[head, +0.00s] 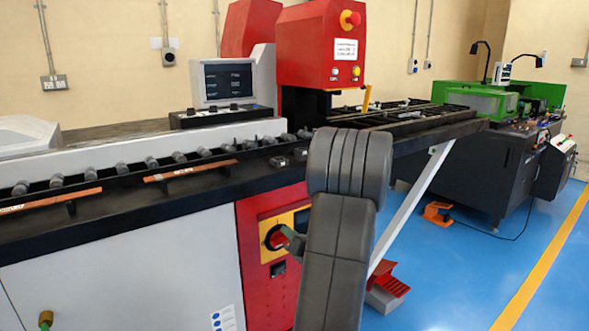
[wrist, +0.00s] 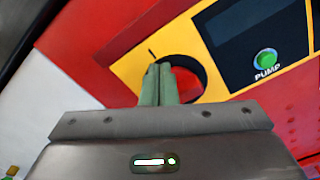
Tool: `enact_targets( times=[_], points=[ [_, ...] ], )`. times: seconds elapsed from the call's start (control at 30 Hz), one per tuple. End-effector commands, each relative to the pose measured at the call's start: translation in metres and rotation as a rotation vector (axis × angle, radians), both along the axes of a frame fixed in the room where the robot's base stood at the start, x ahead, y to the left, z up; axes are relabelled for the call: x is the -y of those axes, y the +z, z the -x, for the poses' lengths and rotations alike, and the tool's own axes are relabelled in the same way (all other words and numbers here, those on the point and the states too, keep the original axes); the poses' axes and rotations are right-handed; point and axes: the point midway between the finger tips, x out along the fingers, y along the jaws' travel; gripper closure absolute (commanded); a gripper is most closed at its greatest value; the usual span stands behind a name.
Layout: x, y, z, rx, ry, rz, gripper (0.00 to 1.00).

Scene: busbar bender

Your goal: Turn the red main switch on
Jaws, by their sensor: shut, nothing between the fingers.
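The red main switch (head: 274,238) sits on a yellow plate (head: 302,217) on the red front panel of the bender, below the black bench top. In the wrist view the switch (wrist: 190,80) shows as a red knob with a dark ring, partly hidden behind my fingers. My gripper (head: 289,238) is shut with nothing between its fingers. Its green fingertips (wrist: 157,70) are together right in front of the switch's left part. I cannot tell whether they touch it. Most of the knob's face is hidden, so its turn position is unclear.
A green PUMP button (wrist: 264,58) is right of the switch in the wrist view. The black bench edge (head: 120,220) juts out above the panel. A red foot pedal (head: 390,288) stands on the blue floor at right. The emergency stop (head: 350,18) is high on the red head.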

Motion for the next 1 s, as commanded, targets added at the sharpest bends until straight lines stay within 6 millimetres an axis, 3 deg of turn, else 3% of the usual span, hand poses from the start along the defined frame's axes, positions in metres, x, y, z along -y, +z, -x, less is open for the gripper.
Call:
enact_targets(
  times=[1.0],
  points=[
    [-0.0006,-0.0083,0.0005,0.0,0.0,0.0,1.0]
  ],
)
